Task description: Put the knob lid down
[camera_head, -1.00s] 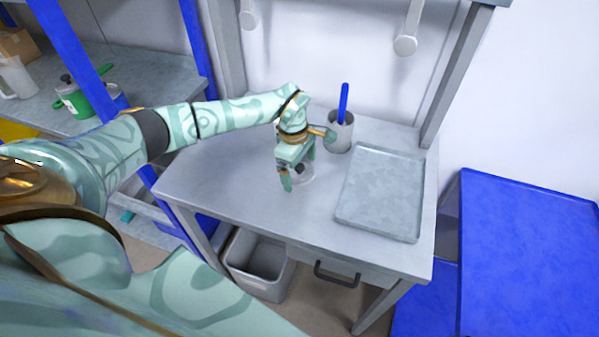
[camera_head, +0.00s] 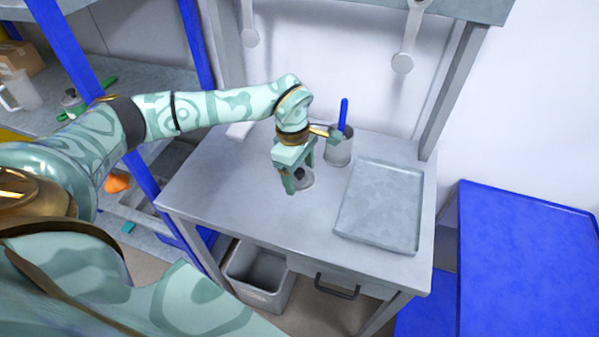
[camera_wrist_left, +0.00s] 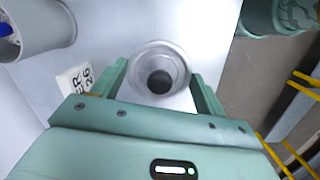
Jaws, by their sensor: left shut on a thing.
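The knob lid (camera_head: 306,181) is a round, greyish disc with a dark knob, low over the grey table (camera_head: 235,190). In the left wrist view the lid (camera_wrist_left: 160,56) lies between the two fingers, its dark knob toward the palm. My left gripper (camera_head: 301,179) points down and is shut on the lid; its fingers also show in the wrist view (camera_wrist_left: 162,92). I cannot tell whether the lid touches the table. My right gripper is not in view.
A grey cup (camera_head: 338,150) with a blue-handled tool stands just behind the gripper. A shallow metal tray (camera_head: 378,243) lies to the right. The table's front left is clear. A blue surface (camera_head: 530,255) is at far right, shelves (camera_head: 140,75) at left.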

